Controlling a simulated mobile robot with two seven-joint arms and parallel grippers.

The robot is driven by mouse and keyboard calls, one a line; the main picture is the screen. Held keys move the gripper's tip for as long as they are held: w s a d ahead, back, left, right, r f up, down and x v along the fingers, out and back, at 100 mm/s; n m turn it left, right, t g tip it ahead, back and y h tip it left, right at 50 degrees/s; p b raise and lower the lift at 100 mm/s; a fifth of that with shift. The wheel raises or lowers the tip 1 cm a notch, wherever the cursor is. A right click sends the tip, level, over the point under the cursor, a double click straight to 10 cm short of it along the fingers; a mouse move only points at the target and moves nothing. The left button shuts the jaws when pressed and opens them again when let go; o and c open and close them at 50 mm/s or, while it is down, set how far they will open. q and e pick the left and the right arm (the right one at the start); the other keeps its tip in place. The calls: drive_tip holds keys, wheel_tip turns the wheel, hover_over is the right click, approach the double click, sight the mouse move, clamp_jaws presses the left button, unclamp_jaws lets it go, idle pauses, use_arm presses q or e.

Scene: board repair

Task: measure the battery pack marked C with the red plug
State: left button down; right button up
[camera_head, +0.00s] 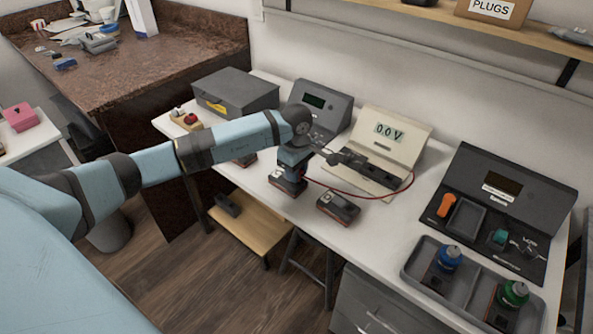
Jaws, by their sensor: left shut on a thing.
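My left gripper (293,168) points down over a dark battery pack (287,186) with a red stripe, near the table's front edge. It is shut on the red plug, which is mostly hidden by the gripper. The plug's red cable (345,192) curves right to the cream meter (392,133), whose display reads 0.0 V. I cannot tell whether the plug touches the pack. Another pack (338,207) lies to the right, and one more (246,160) is partly hidden behind my arm. No letter on the packs is readable. My right gripper is not in view.
A grey box (235,92) and a dark device with a screen (322,104) stand behind my arm. At right are a black station (512,190) and a grey tray (412,268) with blue-topped and green-topped items. A wooden shelf (262,232) sits below the table.

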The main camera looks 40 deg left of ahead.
use_arm(q)
drive_tip(key=shift+f+b, duration=0.35)
drive_tip(key=shift+f, duration=0.15)
idle(0.8)
drive_tip(key=c, duration=0.6)
unclamp_jaws()
drive_tip(key=shift+r, duration=0.3)
drive_tip(key=shift+r+p, duration=0.5)
drive_tip(key=shift+r, duration=0.65)
drive_tip(key=shift+r+p, duration=0.25)
drive_tip(key=shift+p, duration=0.1)
